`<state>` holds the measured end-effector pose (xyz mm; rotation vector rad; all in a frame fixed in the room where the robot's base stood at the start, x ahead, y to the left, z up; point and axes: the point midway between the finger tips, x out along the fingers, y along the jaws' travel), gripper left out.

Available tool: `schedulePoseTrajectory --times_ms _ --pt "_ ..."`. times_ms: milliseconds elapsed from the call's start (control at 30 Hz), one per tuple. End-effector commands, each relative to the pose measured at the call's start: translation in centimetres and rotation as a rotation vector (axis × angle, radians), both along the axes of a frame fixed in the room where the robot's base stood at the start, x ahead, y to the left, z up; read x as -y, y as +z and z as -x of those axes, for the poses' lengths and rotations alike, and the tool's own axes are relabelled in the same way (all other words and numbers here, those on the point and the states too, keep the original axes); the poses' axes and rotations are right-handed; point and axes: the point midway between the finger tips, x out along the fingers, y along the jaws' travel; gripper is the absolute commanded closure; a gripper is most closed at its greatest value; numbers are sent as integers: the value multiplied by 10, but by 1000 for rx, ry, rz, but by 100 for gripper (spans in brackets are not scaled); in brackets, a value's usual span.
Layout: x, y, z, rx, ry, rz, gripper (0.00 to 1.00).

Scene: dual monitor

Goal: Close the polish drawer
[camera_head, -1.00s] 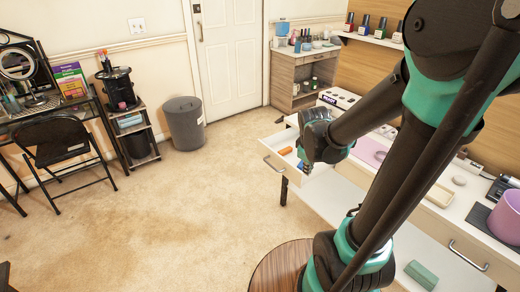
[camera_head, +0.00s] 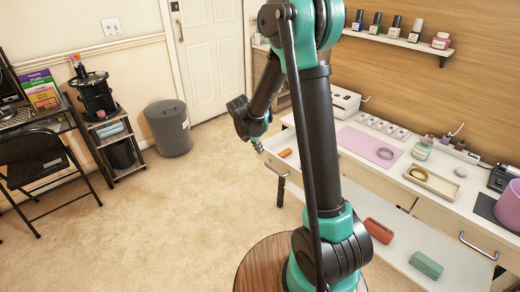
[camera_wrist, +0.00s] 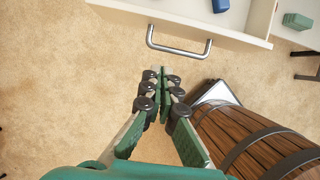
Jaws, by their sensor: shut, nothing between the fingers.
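The open white drawer (camera_head: 278,144) sticks out from the left end of the white desk, with an orange item (camera_head: 285,153) in it. In the wrist view its front panel (camera_wrist: 245,38) and metal bar handle (camera_wrist: 178,49) are at the top, with part of a blue item (camera_wrist: 220,5) inside. My gripper (camera_wrist: 162,72) is shut and empty, its fingertips a little short of the handle with floor showing between. In the head view my gripper (camera_head: 257,148) is by the drawer's outer end, and my arm hides part of the desk.
The desk (camera_head: 385,177) runs to the right, with a pink mat (camera_head: 370,147) and tray (camera_head: 432,182) on top. A lower shelf (camera_head: 400,255) holds a red item (camera_head: 378,231) and a green one (camera_head: 425,265). A grey bin (camera_head: 168,128) stands behind. Carpet left of the drawer is clear.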

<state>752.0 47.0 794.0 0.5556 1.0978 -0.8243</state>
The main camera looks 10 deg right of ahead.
Motion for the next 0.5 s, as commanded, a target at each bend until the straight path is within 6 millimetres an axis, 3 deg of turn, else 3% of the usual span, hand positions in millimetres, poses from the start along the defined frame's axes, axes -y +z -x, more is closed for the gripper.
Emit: schedulePoseTrajectory --times_ms 400,500 --pt "22 -65 -16 2 -3 -1 100" --pt "32 -70 -23 2 -6 -1 100"
